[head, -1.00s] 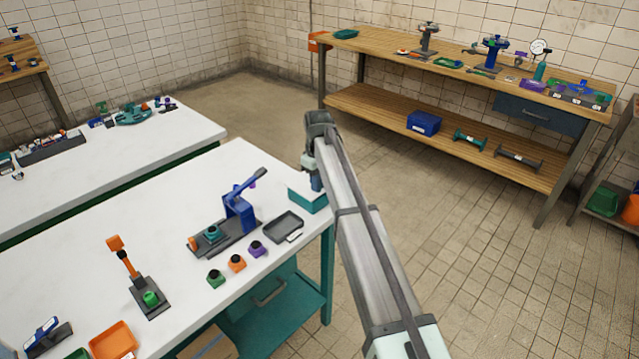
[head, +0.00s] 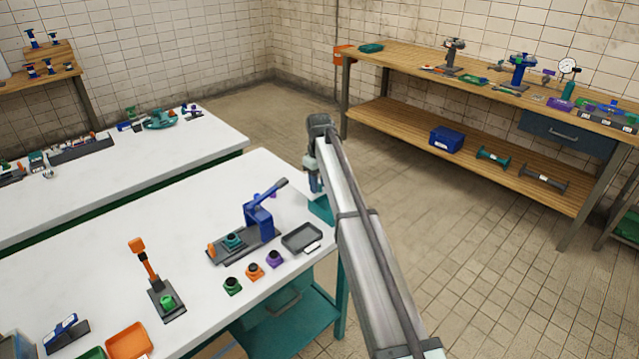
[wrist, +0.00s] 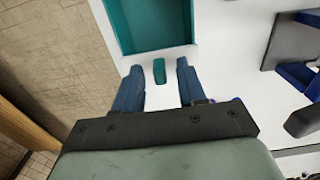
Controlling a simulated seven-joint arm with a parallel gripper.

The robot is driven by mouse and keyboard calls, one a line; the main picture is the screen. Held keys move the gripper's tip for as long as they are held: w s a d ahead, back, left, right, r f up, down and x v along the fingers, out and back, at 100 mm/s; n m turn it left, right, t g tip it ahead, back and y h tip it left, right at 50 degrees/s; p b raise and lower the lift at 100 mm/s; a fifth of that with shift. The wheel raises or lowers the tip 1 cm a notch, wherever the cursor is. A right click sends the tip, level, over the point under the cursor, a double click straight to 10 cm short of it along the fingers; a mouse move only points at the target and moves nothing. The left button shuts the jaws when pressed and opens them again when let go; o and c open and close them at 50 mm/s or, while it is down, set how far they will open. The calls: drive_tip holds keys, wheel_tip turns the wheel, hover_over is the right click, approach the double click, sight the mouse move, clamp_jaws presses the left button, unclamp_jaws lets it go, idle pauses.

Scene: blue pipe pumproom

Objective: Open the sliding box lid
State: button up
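The teal box (head: 322,210) sits at the right end of the white bench, partly hidden behind my gripper (head: 316,188) in the head view. In the wrist view a teal recess of the box (wrist: 155,25) shows at the top, with its floor visible. Below it lies a white surface with a small teal tab (wrist: 159,71), which looks like the lid's handle; where the lid's edges lie is unclear. My gripper (wrist: 160,65) is open, its two blue fingers on either side of the tab with a gap on each side. Contact is not visible.
A grey tray (head: 302,237), a blue lever press (head: 259,215) and several small coloured blocks stand on the bench left of the box. An orange-handled lever (head: 146,260) stands further left. The tiled floor right of the bench is clear.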

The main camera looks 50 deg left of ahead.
wheel_tip(320, 180, up, 14)
idle(0.8)
drive_tip(key=shift+f, duration=0.15)
idle(0.4)
